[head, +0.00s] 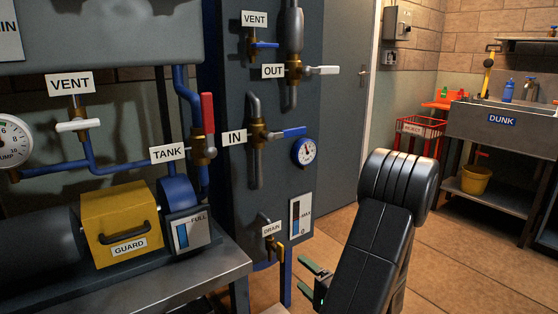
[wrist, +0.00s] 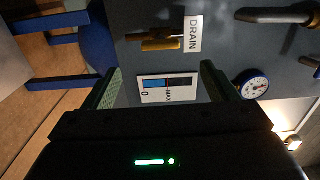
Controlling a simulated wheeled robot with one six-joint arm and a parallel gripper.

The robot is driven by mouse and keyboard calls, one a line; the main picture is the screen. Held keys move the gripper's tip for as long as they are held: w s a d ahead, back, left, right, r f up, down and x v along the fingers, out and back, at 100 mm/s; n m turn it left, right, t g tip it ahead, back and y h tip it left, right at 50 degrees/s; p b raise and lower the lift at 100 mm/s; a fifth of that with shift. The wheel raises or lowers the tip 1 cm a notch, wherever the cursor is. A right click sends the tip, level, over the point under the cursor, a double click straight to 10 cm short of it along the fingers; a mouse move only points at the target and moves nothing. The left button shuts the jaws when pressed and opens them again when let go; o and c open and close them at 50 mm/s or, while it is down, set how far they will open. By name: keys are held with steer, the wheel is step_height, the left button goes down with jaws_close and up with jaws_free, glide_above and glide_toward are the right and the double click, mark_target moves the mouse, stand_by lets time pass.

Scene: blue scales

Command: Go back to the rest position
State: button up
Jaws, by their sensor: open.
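My gripper (head: 314,280) shows at the lower middle of the head view, partly hidden by my black arm. Its green-padded fingers are apart, with nothing between them. In the wrist view my open gripper (wrist: 160,85) faces the dark panel (wrist: 220,60). Between and beyond its fingers are the level gauge marked MAX (wrist: 168,88) and the DRAIN label (wrist: 194,34) with a brass tap (wrist: 160,40). In the head view the gauge (head: 300,215) and the drain tap (head: 272,243) are just above and left of the gripper, apart from it.
A metal bench (head: 180,285) with the yellow GUARD box (head: 122,220) stands at the left. The grey panel (head: 335,120) carries valves and a dial (head: 304,151). A DUNK sink (head: 500,122), red REJECT basket (head: 420,128) and yellow bucket (head: 475,180) are at the right. Floor between is clear.

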mark_target(283, 254)
steer(key=b+x, duration=0.3)
steer(key=x, duration=0.9)
steer(key=shift+m, duration=0.4)
steer(key=m+p, duration=0.1)
steer(key=m, duration=0.2)
steer(key=shift+r, duration=0.2)
steer(key=m+p, duration=0.3)
steer(key=shift+r+m, duration=0.15)
steer(key=shift+m, duration=0.15)
steer(key=m+p, duration=0.5)
steer(key=p, duration=0.4)
steer(key=shift+d+m, duration=0.1)
steer(key=shift+m, duration=0.3)
steer(key=m+p, duration=0.2)
steer(key=p, duration=0.1)
steer(key=shift+w+m, duration=0.1)
steer(key=shift+m, duration=0.2)
steer(key=shift+m+p, duration=1)
steer(key=shift+p, duration=0.3)
